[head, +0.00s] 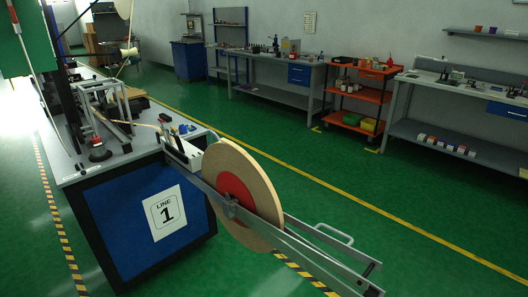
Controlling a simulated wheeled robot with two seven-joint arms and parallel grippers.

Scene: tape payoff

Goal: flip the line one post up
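The line 1 bench is a blue cabinet (118,240) with a light top, at the left of the head view. A white sign (165,212) on its front reads "LINE 1". A dark upright post (64,85) rises from the left side of the bench. A large tan reel (262,180) with a red centre (236,190) stands on a metal arm frame at the bench's right end. A black base with a red part (98,151) sits on the bench top. I cannot make out which part flips. Neither gripper is in view.
The reel's metal frame (315,255) juts out toward the lower right over the green floor. A green panel (28,45) fills the upper left. Workbenches (272,92) and an orange cart (362,92) stand along the back wall. The aisle (300,150) between is clear.

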